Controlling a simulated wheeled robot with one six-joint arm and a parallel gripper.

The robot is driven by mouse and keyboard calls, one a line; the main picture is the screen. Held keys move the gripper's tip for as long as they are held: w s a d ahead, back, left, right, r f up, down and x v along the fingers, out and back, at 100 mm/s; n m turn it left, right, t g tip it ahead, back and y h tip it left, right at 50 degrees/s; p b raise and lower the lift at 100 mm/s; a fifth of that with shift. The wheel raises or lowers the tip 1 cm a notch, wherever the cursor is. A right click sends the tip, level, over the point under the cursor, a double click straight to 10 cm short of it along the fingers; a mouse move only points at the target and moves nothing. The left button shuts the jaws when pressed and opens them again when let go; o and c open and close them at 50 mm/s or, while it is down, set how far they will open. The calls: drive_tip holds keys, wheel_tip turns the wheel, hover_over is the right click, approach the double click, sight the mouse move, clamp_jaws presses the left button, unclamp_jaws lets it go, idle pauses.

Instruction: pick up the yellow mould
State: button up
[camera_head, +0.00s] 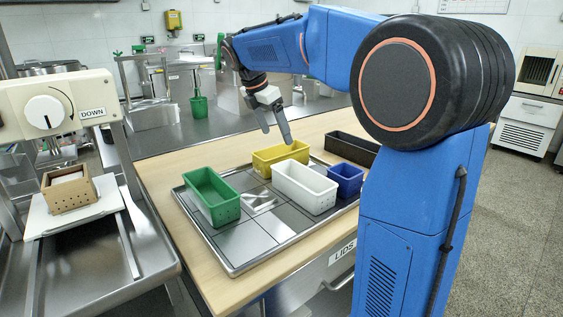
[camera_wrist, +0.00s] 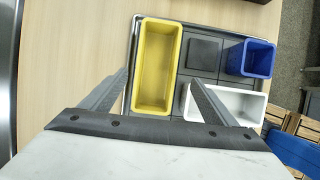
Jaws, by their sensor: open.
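The yellow mould (camera_head: 281,157) is an open rectangular box on the metal tray (camera_head: 237,271), behind the white mould. It also shows in the wrist view (camera_wrist: 157,65), upright and empty, lying lengthwise away from me. My gripper (camera_head: 277,137) is above the yellow mould in the head view. In the wrist view my gripper (camera_wrist: 160,82) has its two fingers spread wide, with the near part of the yellow mould between them. The gripper is open and holds nothing. I cannot tell the exact height between the fingertips and the mould's rim.
A white mould (camera_head: 305,188), a blue mould (camera_head: 346,180) and a green mould (camera_head: 211,196) share the tray. A dark tray (camera_head: 352,149) lies behind on the wooden table (camera_head: 166,170). A brown box (camera_head: 69,190) stands on the machine at left. The table left of the tray is clear.

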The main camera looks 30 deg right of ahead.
sight(282, 150)
drive_tip(key=shift+w+x, duration=0.2)
drive_tip(key=shift+x, duration=1.95)
drive_tip(key=shift+w+x, duration=0.2)
drive_tip(key=shift+x, duration=2)
drive_tip(key=shift+a, duration=0.1)
drive_tip(key=c, duration=1.3)
